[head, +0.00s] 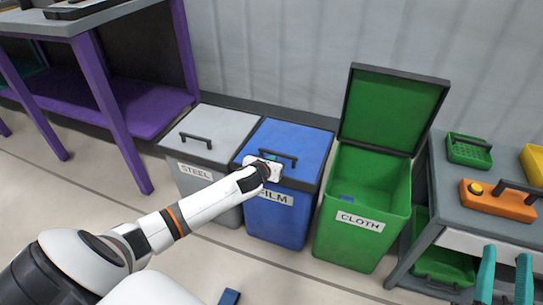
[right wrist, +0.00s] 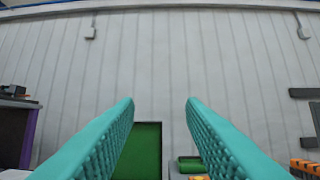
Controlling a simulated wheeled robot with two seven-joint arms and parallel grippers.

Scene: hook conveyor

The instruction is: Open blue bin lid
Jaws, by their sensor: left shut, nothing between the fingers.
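The blue bin (head: 281,217), labelled FILM, stands between the grey and green bins. Its blue lid (head: 301,139) is down, with a dark bar handle (head: 284,156) near the front. My left gripper (head: 272,161) is at the front of this lid, close to the handle. It is shut with nothing held; its fingers are mostly hidden by the wrist, and I cannot tell if they touch the handle. My right gripper (head: 504,280) has teal fingers spread apart and empty, low at the right; it also shows in the right wrist view (right wrist: 160,105).
The grey STEEL bin (head: 216,192) has its lid down. The green CLOTH bin (head: 337,238) has its lid (head: 395,108) raised. A grey cart (head: 453,206) with an orange box (head: 498,201) stands at the right. A purple-legged table (head: 108,114) is at the left.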

